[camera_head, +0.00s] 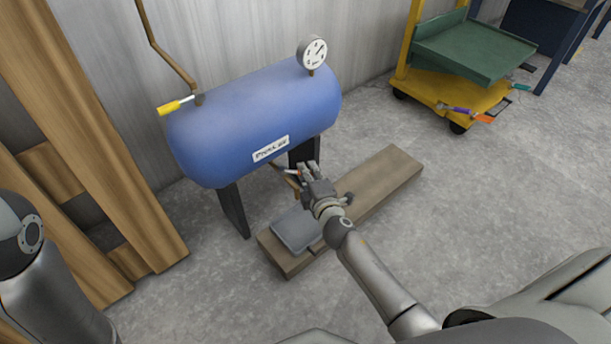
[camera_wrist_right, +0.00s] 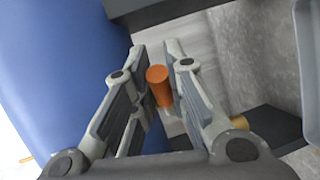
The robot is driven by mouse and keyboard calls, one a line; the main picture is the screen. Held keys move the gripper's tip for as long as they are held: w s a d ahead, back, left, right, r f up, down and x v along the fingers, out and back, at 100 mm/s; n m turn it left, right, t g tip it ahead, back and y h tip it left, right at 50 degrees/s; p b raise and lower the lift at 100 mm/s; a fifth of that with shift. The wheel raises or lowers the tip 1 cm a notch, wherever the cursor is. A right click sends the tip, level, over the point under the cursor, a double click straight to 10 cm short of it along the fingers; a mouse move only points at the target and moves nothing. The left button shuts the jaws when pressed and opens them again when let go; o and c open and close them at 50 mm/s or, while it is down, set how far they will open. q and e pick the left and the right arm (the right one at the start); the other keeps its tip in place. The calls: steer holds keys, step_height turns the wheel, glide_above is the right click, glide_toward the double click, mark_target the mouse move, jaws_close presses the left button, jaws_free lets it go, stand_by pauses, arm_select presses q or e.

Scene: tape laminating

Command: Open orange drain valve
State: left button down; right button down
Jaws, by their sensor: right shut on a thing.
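The orange drain valve handle (camera_wrist_right: 159,86) shows between the two fingers of my right gripper (camera_wrist_right: 160,75) in the right wrist view. The fingers are closed in on it from both sides. In the head view my right gripper (camera_head: 308,172) is under the right end of the blue tank (camera_head: 250,110), and a bit of the orange handle (camera_head: 291,172) shows at its fingertips. A brownish pipe (camera_head: 283,168) runs beneath the tank there. My left arm is at the left edge; its gripper is out of view.
A wooden beam (camera_head: 385,185) lies on the floor under my right gripper, with a grey tray (camera_head: 296,230) beside the tank's leg. A yellow-handled valve (camera_head: 175,105) and a gauge (camera_head: 312,53) are on the tank. A yellow cart (camera_head: 440,92) stands at the back right. The floor at right is clear.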

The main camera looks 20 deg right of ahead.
steer(key=shift+f, duration=0.1)
stand_by(0.4)
steer(key=c, duration=1.4)
jaws_free()
steer(key=shift+c, duration=0.2)
steer(key=s+a+r, duration=0.1)
steer(key=s+r, duration=0.1)
steer(key=s, duration=0.9)
steer(key=shift+s+a+r, duration=0.15)
steer(key=shift+s, duration=0.25)
steer(key=shift+c, duration=0.2)
